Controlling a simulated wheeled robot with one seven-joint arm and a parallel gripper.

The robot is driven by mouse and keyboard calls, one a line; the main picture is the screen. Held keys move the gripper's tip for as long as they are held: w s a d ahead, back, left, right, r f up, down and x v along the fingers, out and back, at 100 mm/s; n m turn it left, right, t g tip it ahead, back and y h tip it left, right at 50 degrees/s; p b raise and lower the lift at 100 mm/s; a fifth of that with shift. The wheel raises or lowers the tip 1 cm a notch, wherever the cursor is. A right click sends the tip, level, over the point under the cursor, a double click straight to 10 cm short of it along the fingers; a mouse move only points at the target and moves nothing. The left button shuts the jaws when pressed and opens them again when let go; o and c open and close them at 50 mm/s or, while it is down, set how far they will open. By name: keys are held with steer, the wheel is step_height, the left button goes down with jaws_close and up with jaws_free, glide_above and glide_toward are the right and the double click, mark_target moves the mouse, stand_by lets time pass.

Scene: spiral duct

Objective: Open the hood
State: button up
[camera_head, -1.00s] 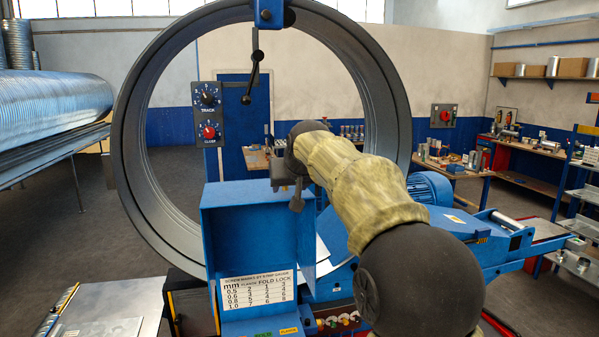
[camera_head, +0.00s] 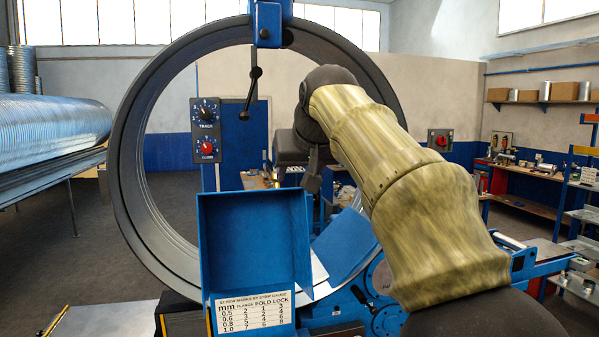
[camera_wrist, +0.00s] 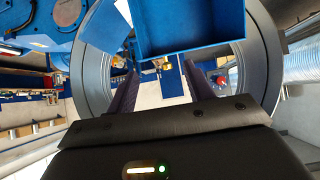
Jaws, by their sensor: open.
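A blue box-like hood (camera_head: 250,238) stands upright in front of the big ring in the head view, its hollow side facing me. A white label with a table of numbers (camera_head: 252,312) shows below it. In the wrist view the blue hood (camera_wrist: 190,28) fills the top middle, beyond the fingers. My gripper (camera_wrist: 161,72) is open, with its two dark fingers apart and nothing seen held between them. In the head view my gripper (camera_head: 300,160) is above and right of the hood, partly hidden by my arm. I see no clear contact with the hood.
The large dark ring (camera_head: 133,90) surrounds the work area. A control panel with knobs (camera_head: 206,131) and a hanging black lever (camera_head: 250,92) are left of my gripper. Spiral ducts (camera_head: 45,120) lie at left. Shelves (camera_head: 535,103) stand at right. Left floor is open.

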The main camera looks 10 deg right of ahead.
steer(key=shift+f, duration=0.3)
steer(key=c, duration=0.6)
steer(key=shift+g, duration=0.3)
steer(key=f, duration=0.4)
steer(key=shift+w+b, duration=0.25)
steer(key=shift+b, duration=0.1)
jaws_close()
steer(key=s+d+f+g+b, duration=0.1)
steer(key=s+f+g+b, duration=0.1)
steer(key=f, duration=1.1)
steer(key=s+f+g+b, duration=0.1)
steer(key=s+f, duration=0.1)
steer(key=f, duration=1.1)
steer(key=s+f+g+b, duration=0.1)
steer(key=s+f+g, duration=0.1)
steer(key=s+f, duration=0.7)
steer(key=s+d+f+g+b, duration=0.1)
steer(key=s+f+g, duration=0.1)
steer(key=s+f, duration=0.7)
step_height(320, 180, down, 5)
steer(key=shift+s+d+r+m+h+b, duration=0.15)
steer(key=shift+d+r+m+h+b, duration=0.05)
steer(key=shift+d+m+h+b, duration=0.15)
